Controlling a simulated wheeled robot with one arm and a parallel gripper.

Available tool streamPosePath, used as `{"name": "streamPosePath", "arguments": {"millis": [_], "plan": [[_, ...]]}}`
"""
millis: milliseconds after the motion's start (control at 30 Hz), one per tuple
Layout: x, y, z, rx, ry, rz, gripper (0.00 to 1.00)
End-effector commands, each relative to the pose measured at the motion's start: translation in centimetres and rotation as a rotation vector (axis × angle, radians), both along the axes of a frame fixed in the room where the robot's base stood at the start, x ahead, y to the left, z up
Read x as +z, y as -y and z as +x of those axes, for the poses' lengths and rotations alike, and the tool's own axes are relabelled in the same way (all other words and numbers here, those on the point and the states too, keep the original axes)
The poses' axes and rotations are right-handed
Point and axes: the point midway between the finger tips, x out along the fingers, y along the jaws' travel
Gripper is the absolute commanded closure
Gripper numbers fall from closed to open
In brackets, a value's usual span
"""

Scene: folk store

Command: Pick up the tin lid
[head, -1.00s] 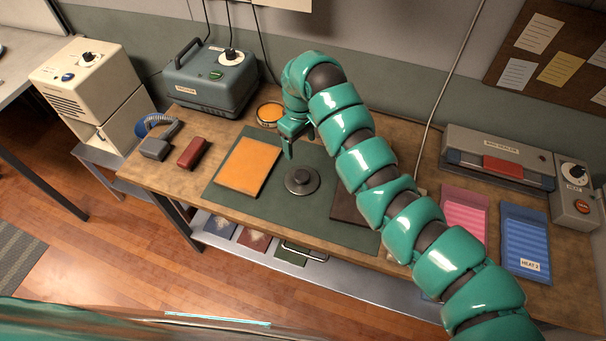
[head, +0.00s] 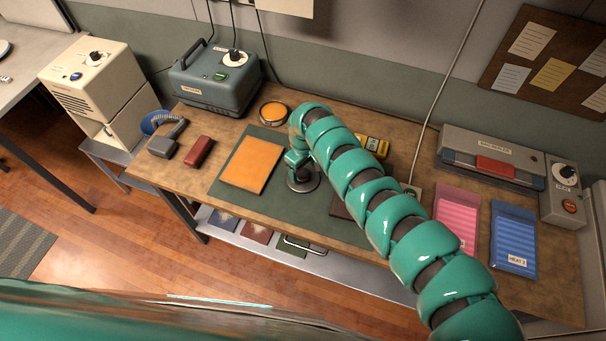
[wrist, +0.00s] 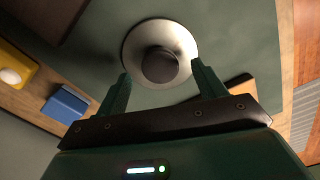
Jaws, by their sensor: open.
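The tin lid (head: 303,181) is a round grey metal disc with a dark round knob, lying on the dark green mat (head: 305,207). In the head view my gripper (head: 296,164) is over the lid and partly hides it, with the arm reaching in from the right. In the wrist view the lid (wrist: 184,38) lies just beyond my open gripper (wrist: 163,76). Its dark knob (wrist: 160,65) shows between the lines of the two green fingers. The fingers are apart and hold nothing. I cannot tell how high the fingertips are above the lid.
An orange pad (head: 251,164) lies left of the lid. A dark red case (head: 199,151) and a grey handset (head: 163,146) are farther left. A round orange-topped tin (head: 273,113) stands behind. The mat's front is clear.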

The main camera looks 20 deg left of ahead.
Motion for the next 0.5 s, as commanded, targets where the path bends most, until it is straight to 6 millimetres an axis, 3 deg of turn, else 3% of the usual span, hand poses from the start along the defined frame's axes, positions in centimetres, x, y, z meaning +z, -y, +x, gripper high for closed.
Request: {"name": "streamPosePath", "arguments": {"millis": [200,500], "plan": [[-1.7,0.0,-0.2,0.003,-0.003,-0.001,0.3],[-1.9,0.0,-0.1,0.001,-0.001,0.0,0.3]]}}
